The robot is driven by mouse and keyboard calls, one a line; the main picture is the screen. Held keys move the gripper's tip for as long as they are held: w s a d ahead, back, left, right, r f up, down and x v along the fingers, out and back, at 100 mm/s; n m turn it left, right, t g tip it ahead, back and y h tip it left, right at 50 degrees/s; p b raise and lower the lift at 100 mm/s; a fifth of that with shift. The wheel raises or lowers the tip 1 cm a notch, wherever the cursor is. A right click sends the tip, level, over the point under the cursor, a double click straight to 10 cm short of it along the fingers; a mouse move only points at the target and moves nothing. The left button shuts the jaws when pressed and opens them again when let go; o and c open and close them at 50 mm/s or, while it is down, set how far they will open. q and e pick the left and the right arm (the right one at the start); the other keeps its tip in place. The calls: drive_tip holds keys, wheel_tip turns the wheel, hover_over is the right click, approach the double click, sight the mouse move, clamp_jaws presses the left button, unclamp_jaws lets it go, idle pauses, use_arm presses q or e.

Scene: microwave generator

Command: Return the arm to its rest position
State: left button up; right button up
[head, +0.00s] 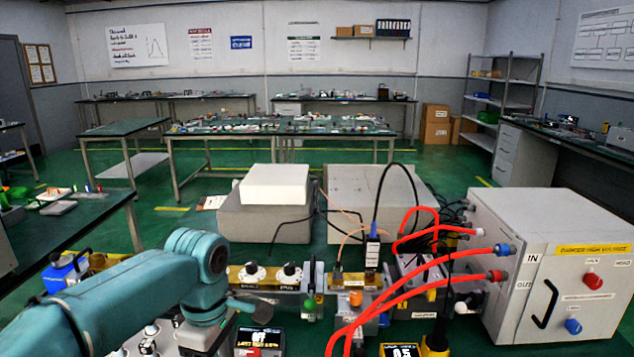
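My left arm (115,295) is teal and comes in from the lower left. It bends at a joint (205,255) and its lower links (205,335) point down to the bottom edge of the head view. The fingers of my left gripper cannot be made out there. The arm covers part of the bench equipment behind it. My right arm and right gripper are not in view.
A white high-voltage box (565,260) with a black handle stands at right. Thick red cables (400,295) run from it across the front. A row of connected components (290,275) and a small lit display (260,340) sit near my arm. Grey blocks (265,220) stand behind.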

use_arm(q)
drive_tip(key=s+a+f+m+g+h, duration=0.1)
drive_tip(key=s+f+g, duration=0.3)
drive_tip(key=f, duration=0.8)
drive_tip(key=s+a+f+m+g+h, duration=0.1)
drive_tip(key=s+f, duration=0.6)
drive_tip(key=f, duration=0.6)
drive_tip(key=s+d+f+m+t+h, duration=0.1)
drive_tip(key=s+d+f+m, duration=0.2)
drive_tip(key=s+f, duration=0.3)
drive_tip(key=s+d+f+m+t+h, duration=0.1)
drive_tip(key=s+d+f+m+h, duration=0.15)
drive_tip(key=s+d+f, duration=0.4)
drive_tip(key=w+a+m+t, duration=0.1)
drive_tip(key=m, duration=0.1)
drive_tip(key=w+a+r+m+t+y, duration=0.1)
drive_tip(key=m, duration=0.1)
drive_tip(key=w+a+m+t, duration=0.1)
drive_tip(key=m, duration=0.1)
drive_tip(key=shift+w+r+t+p, duration=0.1)
drive_tip(key=shift+r+t+p, duration=0.05)
drive_tip(key=shift+t+p, duration=0.2)
